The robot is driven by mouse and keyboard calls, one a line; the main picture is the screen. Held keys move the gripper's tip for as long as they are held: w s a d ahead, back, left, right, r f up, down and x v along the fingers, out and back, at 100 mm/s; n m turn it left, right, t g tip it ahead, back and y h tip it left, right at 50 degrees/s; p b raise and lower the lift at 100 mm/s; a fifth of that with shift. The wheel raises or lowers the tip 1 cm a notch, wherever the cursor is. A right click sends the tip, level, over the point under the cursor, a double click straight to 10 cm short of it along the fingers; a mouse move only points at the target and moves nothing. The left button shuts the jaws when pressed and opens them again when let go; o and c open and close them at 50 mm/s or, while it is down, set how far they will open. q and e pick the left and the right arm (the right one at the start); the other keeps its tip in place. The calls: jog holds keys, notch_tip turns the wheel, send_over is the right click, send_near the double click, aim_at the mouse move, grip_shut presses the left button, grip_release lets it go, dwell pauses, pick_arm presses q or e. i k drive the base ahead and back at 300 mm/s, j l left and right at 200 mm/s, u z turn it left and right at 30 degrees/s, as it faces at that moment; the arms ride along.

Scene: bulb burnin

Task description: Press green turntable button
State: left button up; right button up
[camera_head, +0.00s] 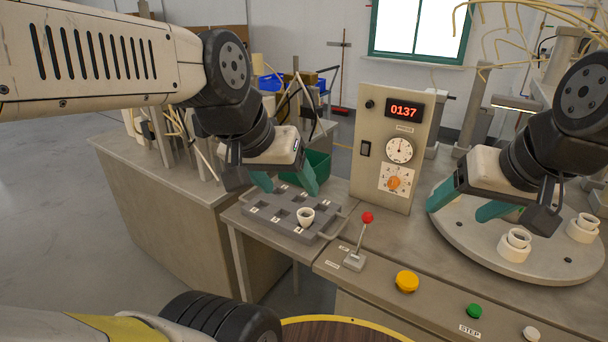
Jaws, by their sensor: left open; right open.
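The green button (474,310) sits on the front panel of the bench, behind a label that reads STEP. The round grey turntable (470,248) lies on the bench at the right and carries white cup-like sockets (514,246). My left gripper (288,188) is open and empty above the back of the grey tray (275,222), which has a white cup (306,216) at its front. My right gripper (462,208) is open and empty over the left part of the turntable, behind and above the green button. Nothing covers the button.
A yellow button (406,281) and a white button (531,333) flank the green one. A red-knobbed lever (367,218) stands upright at the left of the panel. A control box (390,150) with a display reading 0137 stands behind. A green bin (318,168) is behind the tray.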

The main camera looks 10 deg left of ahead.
aim_at(474, 310)
jog(key=z, duration=1.35)
